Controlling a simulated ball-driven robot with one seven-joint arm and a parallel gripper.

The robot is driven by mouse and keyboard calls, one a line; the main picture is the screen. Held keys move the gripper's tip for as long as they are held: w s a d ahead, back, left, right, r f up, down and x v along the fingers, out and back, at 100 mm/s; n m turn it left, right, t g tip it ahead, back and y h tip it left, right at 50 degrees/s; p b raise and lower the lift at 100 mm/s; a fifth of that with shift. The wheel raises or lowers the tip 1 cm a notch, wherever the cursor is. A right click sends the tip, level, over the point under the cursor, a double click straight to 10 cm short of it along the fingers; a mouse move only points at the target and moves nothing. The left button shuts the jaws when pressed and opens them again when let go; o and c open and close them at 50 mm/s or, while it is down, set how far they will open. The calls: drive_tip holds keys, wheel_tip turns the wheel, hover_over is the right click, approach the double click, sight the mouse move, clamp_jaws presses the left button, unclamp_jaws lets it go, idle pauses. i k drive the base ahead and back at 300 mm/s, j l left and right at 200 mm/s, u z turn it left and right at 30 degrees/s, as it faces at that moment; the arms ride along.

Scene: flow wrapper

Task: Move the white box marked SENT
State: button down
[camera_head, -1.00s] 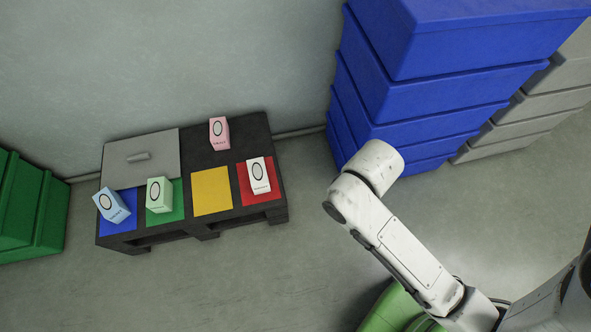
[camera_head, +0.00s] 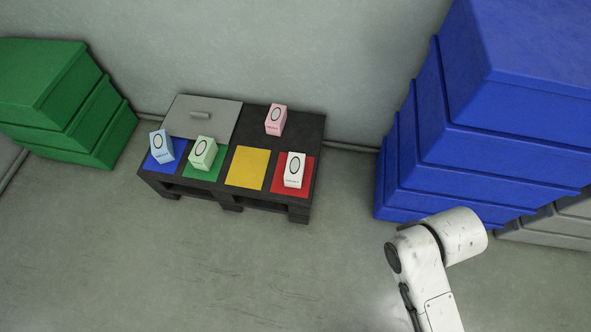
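A white box (camera_head: 294,170) with a dark oval and small print stands on the red square (camera_head: 308,180) at the right front of a dark pallet (camera_head: 297,124). The print is too small to read, so I cannot tell which mark it bears. A pink box (camera_head: 275,120) stands behind it on bare pallet. A pale green box (camera_head: 203,153) stands on the green square (camera_head: 218,168), and a light blue box (camera_head: 161,146) stands on the blue square (camera_head: 171,164). My white arm shows at the lower right, apart from the pallet. My gripper is not in view.
The yellow square (camera_head: 248,168) is empty. A grey plate with a handle (camera_head: 214,121) lies at the pallet's back left. Green crates (camera_head: 62,100) are stacked at left, blue crates (camera_head: 460,135) at right, grey ones (camera_head: 555,225) beyond. The floor (camera_head: 200,270) before the pallet is clear.

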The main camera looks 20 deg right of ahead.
sight(294, 172)
drive_tip(key=i+l+u, duration=0.25)
drive_tip(key=l, duration=0.45)
drive_tip(key=l+u, duration=0.3)
drive_tip(key=l, duration=0.35)
drive_tip(key=i+l+u, duration=0.1)
drive_tip(key=l+u, duration=0.15)
drive_tip(key=l, duration=0.5)
